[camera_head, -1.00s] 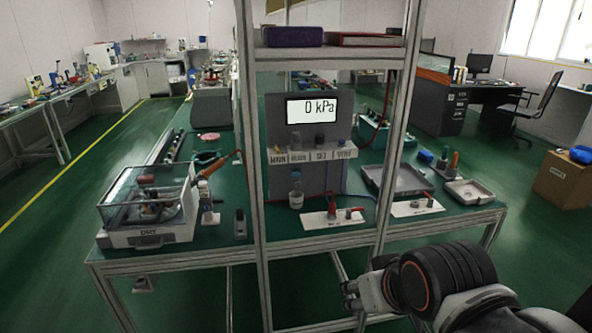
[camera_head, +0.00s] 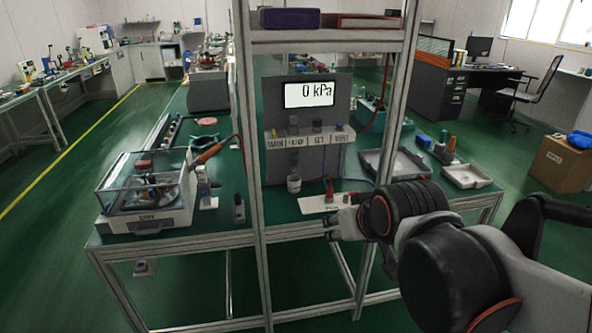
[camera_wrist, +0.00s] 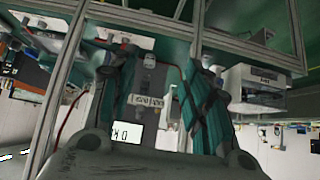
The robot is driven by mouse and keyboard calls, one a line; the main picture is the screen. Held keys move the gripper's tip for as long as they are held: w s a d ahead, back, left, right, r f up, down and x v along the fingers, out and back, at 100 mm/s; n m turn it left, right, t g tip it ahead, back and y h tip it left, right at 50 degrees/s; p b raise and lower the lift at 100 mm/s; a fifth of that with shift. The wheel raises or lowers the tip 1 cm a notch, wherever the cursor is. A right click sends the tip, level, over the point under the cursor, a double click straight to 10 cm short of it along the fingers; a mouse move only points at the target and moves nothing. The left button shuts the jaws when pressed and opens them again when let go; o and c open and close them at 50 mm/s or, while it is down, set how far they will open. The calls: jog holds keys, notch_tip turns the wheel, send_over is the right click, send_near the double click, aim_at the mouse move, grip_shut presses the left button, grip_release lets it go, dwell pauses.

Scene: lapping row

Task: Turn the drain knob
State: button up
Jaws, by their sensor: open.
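A grey panel (camera_head: 316,160) with a display reading 0 kPa stands on the green bench. Several small dark knobs (camera_head: 317,126) sit above its row of labels, one reading SET and one VENT. A white plate (camera_head: 311,205) with a red fitting (camera_head: 330,190) lies in front of it. I cannot tell which part is the drain knob. My gripper (camera_head: 335,222) is open at the bench's front edge, its forearm covering the plate's right side. In the wrist view, upside down, the open fingers (camera_wrist: 160,62) frame the panel's label strip (camera_wrist: 146,100) from a distance.
A metal upright (camera_head: 248,150) and a right post (camera_head: 398,100) frame the panel, with a shelf (camera_head: 330,36) above. A clear-lidded box (camera_head: 146,190) stands left. A bottle (camera_head: 294,180) stands before the panel. A grey tray (camera_head: 410,163) lies right.

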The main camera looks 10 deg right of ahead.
aim_at(296, 170)
jog(key=w+f+t+p, duration=0.15)
jog(key=w+t, duration=0.25)
jog(key=w, duration=2.1)
jog(key=w+f+t, duration=0.5)
jog(key=w+f, duration=0.7)
jog(key=f, duration=0.4)
jog(key=w+b, duration=0.2)
jog(key=w, duration=1)
jog(key=shift+w+r, duration=0.1)
jog(key=shift+w, duration=0.55)
grip_shut()
